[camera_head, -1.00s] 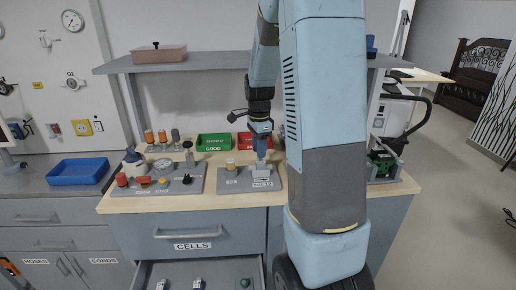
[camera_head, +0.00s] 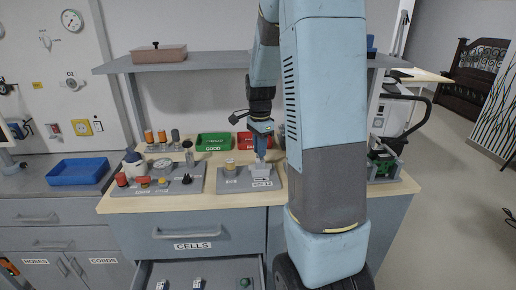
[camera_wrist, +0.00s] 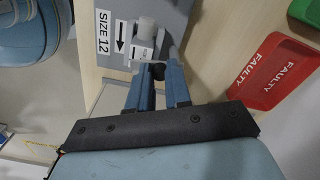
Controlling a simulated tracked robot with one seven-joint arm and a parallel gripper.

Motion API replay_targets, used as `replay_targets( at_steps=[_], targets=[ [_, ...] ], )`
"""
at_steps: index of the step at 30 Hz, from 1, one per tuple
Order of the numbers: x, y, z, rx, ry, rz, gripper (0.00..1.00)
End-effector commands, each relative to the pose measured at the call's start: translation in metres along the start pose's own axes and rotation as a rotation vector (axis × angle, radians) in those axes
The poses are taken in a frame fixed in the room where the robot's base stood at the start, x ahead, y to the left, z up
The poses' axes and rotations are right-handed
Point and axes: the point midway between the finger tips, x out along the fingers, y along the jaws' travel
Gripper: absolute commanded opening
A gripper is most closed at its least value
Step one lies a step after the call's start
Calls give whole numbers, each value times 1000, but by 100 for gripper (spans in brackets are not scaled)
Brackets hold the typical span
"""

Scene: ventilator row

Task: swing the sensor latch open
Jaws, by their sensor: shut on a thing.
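A pale grey sensor block with a latch (camera_head: 261,171) stands at the right of a grey board on the bench, above a "SIZE 12" label. In the wrist view, its pale rounded post (camera_wrist: 148,30) and grey lever part (camera_wrist: 168,46) show just beyond my fingertips. My gripper (camera_wrist: 157,70) is shut on what looks like the latch, with a dark part between its two blue fingers. In the head view, my gripper (camera_head: 261,152) points down onto the block from above. The fingers hide most of the grip, so the latch's angle cannot be told.
A green "GOOD" tray (camera_head: 214,142) and a red "FAULTY" tray (camera_wrist: 275,72) lie behind the board. A small jar (camera_head: 230,165) stands left of the block. A shelf (camera_head: 210,65) hangs above. An open drawer (camera_head: 205,272) juts out below the bench.

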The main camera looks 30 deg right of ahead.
Motion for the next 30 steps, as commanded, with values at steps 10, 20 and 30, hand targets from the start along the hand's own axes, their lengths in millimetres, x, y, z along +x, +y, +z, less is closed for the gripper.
replay_targets(
  at_steps=[10, 20, 30],
  targets=[
    [-2, -1, -8, -312, 4, -6, 0],
    [-2, -2, -15, -626, 5, -6, 0],
    [-1, -5, -21, -947, 5, -4, 0]
  ],
)
